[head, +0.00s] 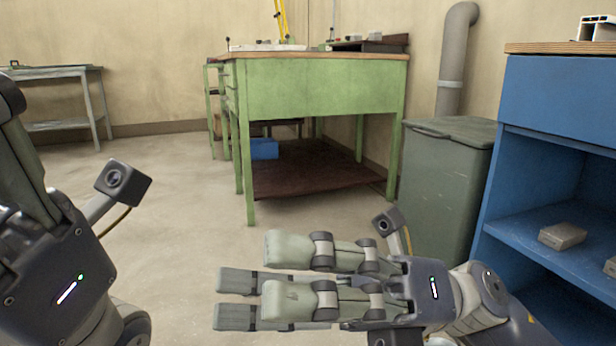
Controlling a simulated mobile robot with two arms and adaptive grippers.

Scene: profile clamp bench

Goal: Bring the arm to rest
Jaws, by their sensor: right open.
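My right gripper (250,288) reaches in from the lower right, with its fingers pointing left over the bare floor. Its fingers are apart and nothing is between them. My left arm shows at the left edge, with its wrist and a small camera block in view. The fingers of my left gripper are out of the picture. Neither arm touches any furniture that I can see.
A green workbench (315,88) stands ahead, with a blue box (264,149) on its lower shelf. A grey-green bin (447,185) and a blue shelf unit (545,95) stand at the right. A grey table (60,72) is at the far left. The floor (180,200) between is clear.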

